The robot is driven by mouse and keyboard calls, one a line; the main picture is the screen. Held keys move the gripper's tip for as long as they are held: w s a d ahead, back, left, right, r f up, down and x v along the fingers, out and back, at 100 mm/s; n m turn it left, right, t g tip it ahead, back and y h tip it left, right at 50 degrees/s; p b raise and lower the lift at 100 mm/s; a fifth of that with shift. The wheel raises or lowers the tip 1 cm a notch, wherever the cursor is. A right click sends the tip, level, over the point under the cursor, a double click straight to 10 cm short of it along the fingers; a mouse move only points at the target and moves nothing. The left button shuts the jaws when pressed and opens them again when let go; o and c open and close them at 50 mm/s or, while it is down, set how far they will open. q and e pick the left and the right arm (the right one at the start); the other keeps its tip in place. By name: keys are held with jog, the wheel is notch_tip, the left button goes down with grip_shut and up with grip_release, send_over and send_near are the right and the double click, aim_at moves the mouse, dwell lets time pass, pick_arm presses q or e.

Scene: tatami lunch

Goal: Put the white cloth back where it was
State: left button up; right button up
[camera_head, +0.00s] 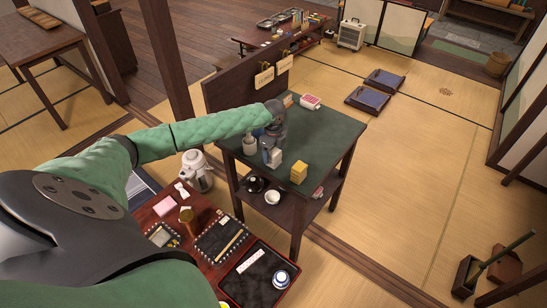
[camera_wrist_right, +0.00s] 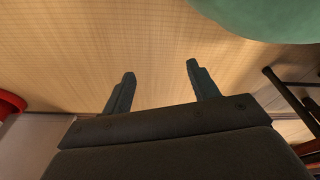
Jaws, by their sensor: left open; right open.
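A small crumpled white piece that looks like the cloth (camera_head: 182,191) lies at the back left of the low red table, next to the white kettle. My left arm reaches across to the green-topped table (camera_head: 325,135). My left gripper (camera_head: 272,146) is over that table, just above a small pale upright item (camera_head: 273,158); I cannot tell whether they touch. The finger gap is too small to see clearly, and no cloth shows in it. In the right wrist view my right gripper (camera_wrist_right: 160,75) is open and empty, with tatami beyond its fingers.
On the green table are a grey cup (camera_head: 250,145), a yellow block (camera_head: 299,172) and a red-and-white packet (camera_head: 310,102). The low red table (camera_head: 160,207) holds dark trays (camera_head: 257,275) and a brown cup (camera_head: 187,214). The kettle (camera_head: 197,172) stands close by.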

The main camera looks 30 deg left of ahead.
aim_at(273, 151)
pick_arm(q)
notch_tip(273, 151, up, 9)
jog(key=shift+r+b, duration=0.1)
jog(key=shift+b, duration=1.05)
pick_arm(e)
jog(key=w+r, duration=0.1)
jog(key=w+a+r, duration=0.1)
jog(key=r, duration=0.1)
jog(key=w+a+r, duration=0.1)
jog(key=shift+a+r, duration=0.15)
jog(key=shift+r, duration=0.2)
jog(key=shift+s, duration=0.1)
